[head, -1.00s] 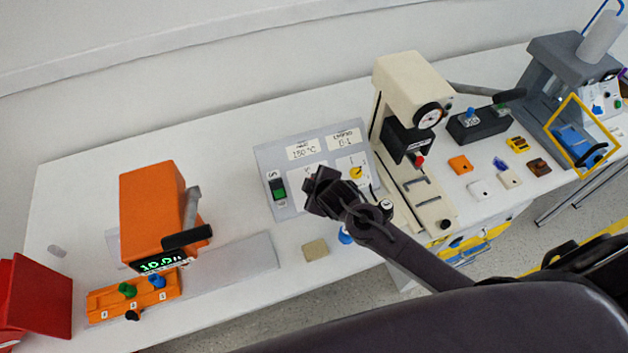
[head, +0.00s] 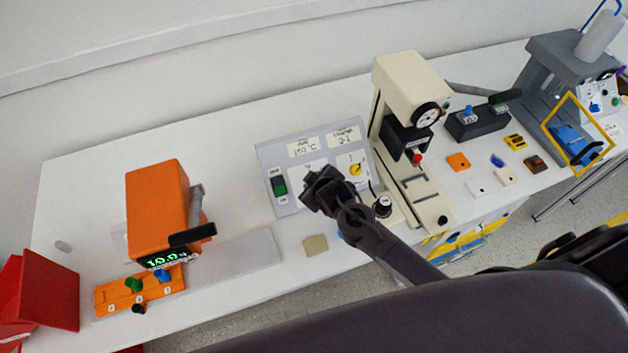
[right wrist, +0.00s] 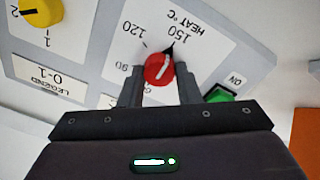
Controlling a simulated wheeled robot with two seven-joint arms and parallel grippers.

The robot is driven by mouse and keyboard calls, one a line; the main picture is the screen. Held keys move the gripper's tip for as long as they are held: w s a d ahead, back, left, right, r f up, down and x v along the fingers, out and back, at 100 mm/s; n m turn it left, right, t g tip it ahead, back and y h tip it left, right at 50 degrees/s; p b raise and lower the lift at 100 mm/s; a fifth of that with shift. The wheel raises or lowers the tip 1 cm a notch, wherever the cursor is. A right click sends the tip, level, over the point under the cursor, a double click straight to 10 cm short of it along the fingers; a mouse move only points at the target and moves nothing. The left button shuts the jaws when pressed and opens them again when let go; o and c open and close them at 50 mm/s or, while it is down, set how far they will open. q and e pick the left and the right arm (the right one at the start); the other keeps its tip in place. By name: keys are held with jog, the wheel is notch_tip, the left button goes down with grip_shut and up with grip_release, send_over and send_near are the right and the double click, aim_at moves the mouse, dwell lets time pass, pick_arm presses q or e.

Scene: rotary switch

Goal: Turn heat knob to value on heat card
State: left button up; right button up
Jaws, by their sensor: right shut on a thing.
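A red heat knob (right wrist: 157,70) sits on the grey control panel (head: 267,155). Its scale reads 90, 120 and 150, and its dark pointer tip is by the 150 mark (right wrist: 178,35). My right gripper (right wrist: 160,82) is shut on the knob, one finger on each side. In the head view my right gripper (head: 318,188) covers the knob. The heat card (head: 306,148) at the panel's top appears to read 150 °C. My left gripper is not in view.
A yellow knob (head: 355,170) and a green switch (head: 279,186) flank the heat knob. A cream press (head: 404,75) stands right of the panel. An orange device (head: 157,212) stands at the left. The table behind is clear.

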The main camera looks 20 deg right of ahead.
jog(key=o, duration=1)
jog(key=shift+s+r, duration=0.1)
jog(key=shift+b+v, duration=0.65)
jog(key=shift+v, duration=3.15)
